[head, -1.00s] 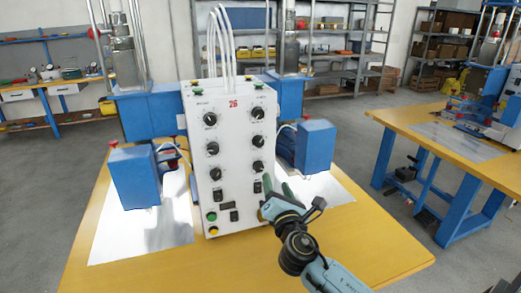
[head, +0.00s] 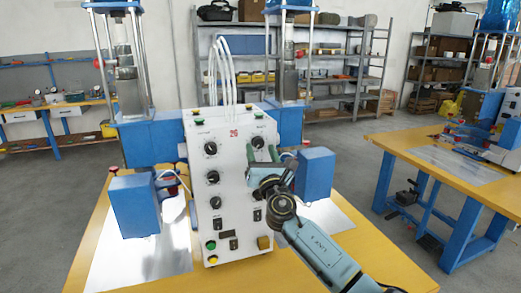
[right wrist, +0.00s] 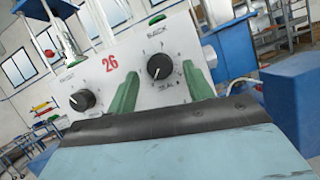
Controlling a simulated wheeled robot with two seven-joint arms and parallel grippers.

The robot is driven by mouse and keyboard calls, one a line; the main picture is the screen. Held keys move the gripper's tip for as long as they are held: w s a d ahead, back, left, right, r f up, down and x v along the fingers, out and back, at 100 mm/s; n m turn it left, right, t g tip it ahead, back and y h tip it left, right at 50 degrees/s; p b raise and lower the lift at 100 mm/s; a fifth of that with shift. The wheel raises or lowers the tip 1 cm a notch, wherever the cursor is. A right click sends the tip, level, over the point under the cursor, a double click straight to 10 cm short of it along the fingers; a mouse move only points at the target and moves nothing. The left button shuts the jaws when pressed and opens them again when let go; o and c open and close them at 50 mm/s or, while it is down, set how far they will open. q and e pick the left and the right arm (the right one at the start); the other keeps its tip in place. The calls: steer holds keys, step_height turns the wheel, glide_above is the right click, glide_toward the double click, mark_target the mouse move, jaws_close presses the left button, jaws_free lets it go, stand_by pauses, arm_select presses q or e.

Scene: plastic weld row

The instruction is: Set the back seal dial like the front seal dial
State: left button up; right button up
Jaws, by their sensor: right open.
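The white control box (head: 229,188) carries several black dials in two columns. The top right dial (head: 258,142) has a label that seems to read BACK; it also shows in the right wrist view (right wrist: 160,66). The top left dial (head: 210,148) shows at the left of the right wrist view (right wrist: 82,100), its label blurred. My right gripper (head: 262,154) is open and empty in front of the box's upper right. In the right wrist view its green fingers lie either side of the top right dial, apparently without touching it. My left gripper is out of view.
Blue blocks stand left (head: 135,205) and right (head: 315,173) of the box, on a yellow table (head: 85,260) with metal plates. White hoses (head: 222,75) rise from the box top. Another yellow table (head: 440,165) stands at the right, across open floor.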

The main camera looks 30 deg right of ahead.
steer(key=shift+w+d+r, duration=0.15)
steer(key=shift+w+r, duration=0.05)
steer(key=shift+w, duration=0.35)
steer(key=c, duration=1)
steer(key=shift+o, duration=0.2)
